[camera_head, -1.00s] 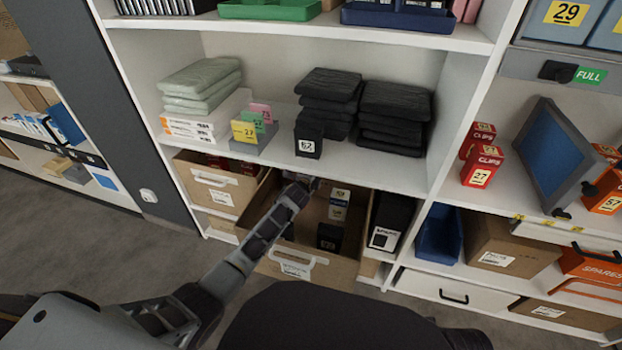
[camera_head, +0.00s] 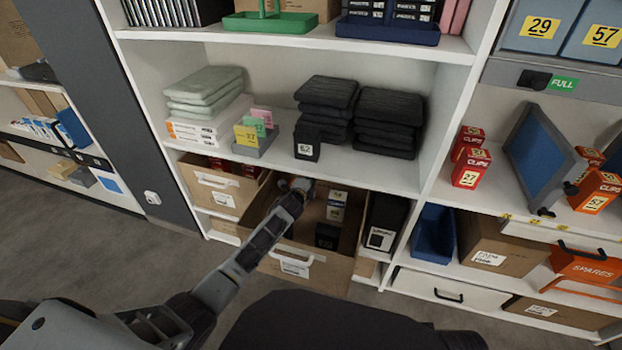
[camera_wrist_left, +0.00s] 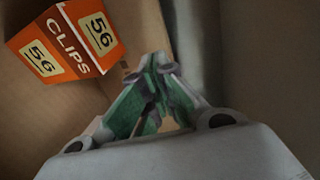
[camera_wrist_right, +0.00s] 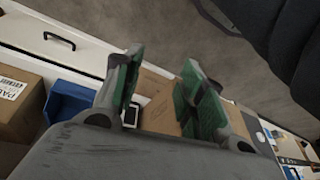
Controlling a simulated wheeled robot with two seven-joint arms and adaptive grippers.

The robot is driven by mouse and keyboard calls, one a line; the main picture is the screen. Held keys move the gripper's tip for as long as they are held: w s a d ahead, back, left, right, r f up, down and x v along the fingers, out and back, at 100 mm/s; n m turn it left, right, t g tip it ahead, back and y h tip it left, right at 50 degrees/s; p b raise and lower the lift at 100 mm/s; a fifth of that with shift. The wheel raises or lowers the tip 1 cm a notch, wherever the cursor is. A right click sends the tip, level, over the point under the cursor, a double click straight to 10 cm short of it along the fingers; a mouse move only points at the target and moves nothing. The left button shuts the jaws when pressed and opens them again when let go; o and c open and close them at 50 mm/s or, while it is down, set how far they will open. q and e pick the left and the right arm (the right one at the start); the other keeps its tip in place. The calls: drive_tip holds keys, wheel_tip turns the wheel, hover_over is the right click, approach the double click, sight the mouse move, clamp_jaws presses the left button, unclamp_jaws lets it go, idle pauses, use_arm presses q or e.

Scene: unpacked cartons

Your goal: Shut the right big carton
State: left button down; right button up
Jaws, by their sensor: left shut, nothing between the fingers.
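The right big carton (camera_head: 340,266) is a brown open-topped box, pulled out from the bottom shelf like a drawer. It has a pale handle and a white label on its front. Dark boxes (camera_head: 327,235) with labels stand inside it. My left arm reaches over its front left part, and my left gripper (camera_head: 298,185) is at its back, near the shelf edge above. In the left wrist view the left gripper (camera_wrist_left: 158,65) is shut and empty among brown carton walls, beside an orange clips box (camera_wrist_left: 68,42). My right gripper (camera_wrist_right: 160,70) is open and empty, away from the carton's front.
A second brown carton (camera_head: 222,195) sits pushed in on the left. A black file box (camera_head: 384,222) stands right of the pulled-out carton. The shelf board (camera_head: 290,170) overhangs closely above the left gripper. A blue bin (camera_head: 434,232) is further right. The floor (camera_head: 120,270) is clear.

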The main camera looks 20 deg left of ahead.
use_arm(q)
drive_tip(key=p+v, duration=0.3)
drive_tip(key=v, duration=0.6)
use_arm(e)
drive_tip(key=shift+g+h, duration=0.3)
drive_tip(key=shift+g, duration=0.1)
drive_tip(key=f, duration=0.2)
drive_tip(key=d+f, duration=0.1)
drive_tip(key=f, duration=0.1)
drive_tip(key=shift+f, duration=0.3)
use_arm(q)
drive_tip(key=shift+s, duration=0.1)
use_arm(e)
drive_tip(key=shift+w+r, duration=0.1)
drive_tip(key=shift+w, duration=0.05)
